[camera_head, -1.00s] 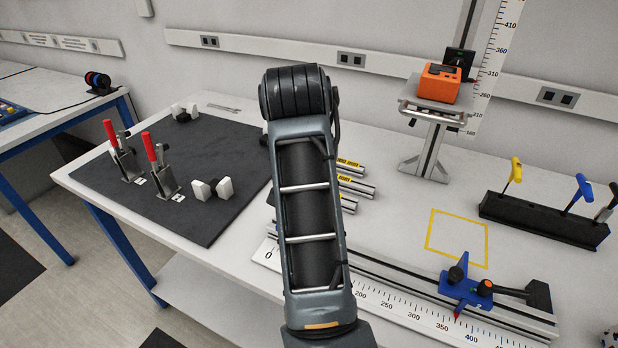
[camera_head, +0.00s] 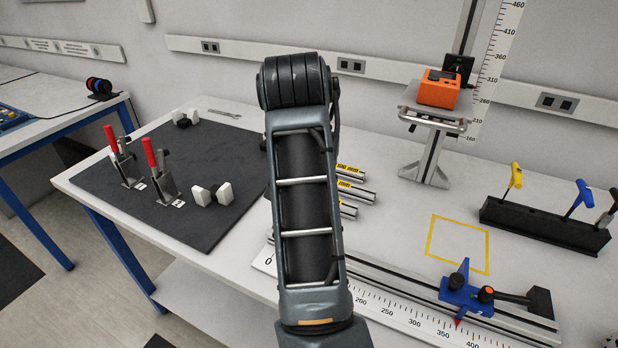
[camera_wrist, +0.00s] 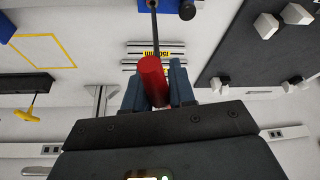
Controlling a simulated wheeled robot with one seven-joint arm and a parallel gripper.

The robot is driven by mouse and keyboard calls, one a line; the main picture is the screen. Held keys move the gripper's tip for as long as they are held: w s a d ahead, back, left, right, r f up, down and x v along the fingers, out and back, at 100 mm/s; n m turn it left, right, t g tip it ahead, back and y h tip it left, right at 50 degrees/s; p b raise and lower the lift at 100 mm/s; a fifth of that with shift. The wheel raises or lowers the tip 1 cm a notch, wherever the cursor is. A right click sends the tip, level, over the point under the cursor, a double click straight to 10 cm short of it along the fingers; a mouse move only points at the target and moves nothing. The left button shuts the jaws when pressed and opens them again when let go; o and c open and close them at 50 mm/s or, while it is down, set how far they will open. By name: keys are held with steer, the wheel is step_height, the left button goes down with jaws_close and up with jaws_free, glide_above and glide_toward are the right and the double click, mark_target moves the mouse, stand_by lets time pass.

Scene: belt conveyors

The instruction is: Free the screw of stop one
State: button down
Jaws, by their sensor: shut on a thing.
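In the wrist view my gripper (camera_wrist: 158,92) is shut on a red-handled tool (camera_wrist: 152,74). A thin dark shaft runs from the handle toward a blue stop (camera_wrist: 172,6) with a black knob (camera_wrist: 187,10) at the top edge. The shaft's end overlaps the stop; whether it sits in the screw cannot be told. In the head view my arm hides my gripper, the tool and this stop. Another blue stop (camera_head: 463,292), with a black knob, sits on the ruled rail (camera_head: 400,290) farther right.
Labelled metal bars (camera_head: 352,190) lie behind the rail. A yellow square (camera_head: 432,243) is marked on the table. A black rack (camera_head: 540,226) holds several coloured-handle keys. A dark mat (camera_head: 110,185) with red-handled clamps (camera_head: 152,155) lies left. An orange device (camera_head: 438,89) stands at the back.

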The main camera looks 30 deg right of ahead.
steer(key=shift+r, duration=2.4)
steer(key=shift+f, duration=0.1)
